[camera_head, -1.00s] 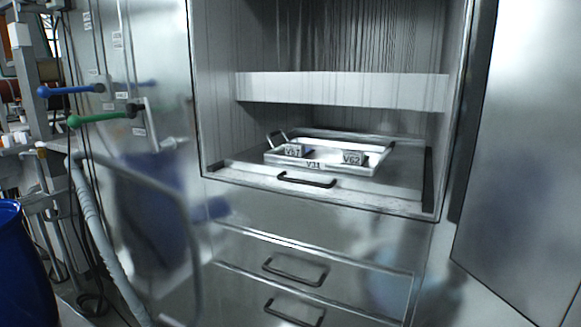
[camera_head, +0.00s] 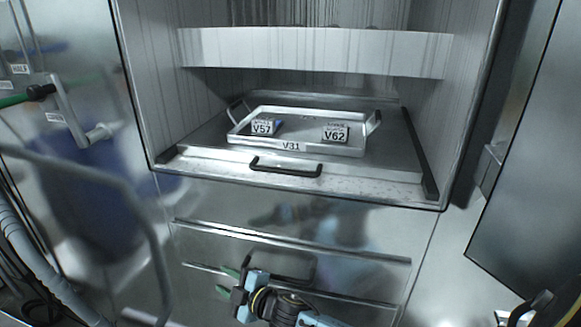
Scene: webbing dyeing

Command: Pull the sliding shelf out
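The sliding shelf (camera_head: 385,172) is a flat metal sheet low inside the open steel cabinet, with dark rails along its sides. A black bar handle (camera_head: 286,168) is fixed at its front edge. A metal tray (camera_head: 340,150) labelled V31 stands on the shelf and holds two small labelled blocks, V57 (camera_head: 263,127) and V62 (camera_head: 335,134). My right gripper (camera_head: 227,282) is at the bottom, in front of the drawers and below the shelf handle, apart from it. Its green fingertips look spread with nothing between them. My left gripper is not in view.
A fixed upper shelf (camera_head: 315,50) crosses the cabinet above the tray. Closed drawers lie below, one with a dark handle (camera_head: 285,265) behind my gripper. The open cabinet door (camera_head: 530,170) is at the right. Pipes and a green valve handle (camera_head: 15,99) are at the left.

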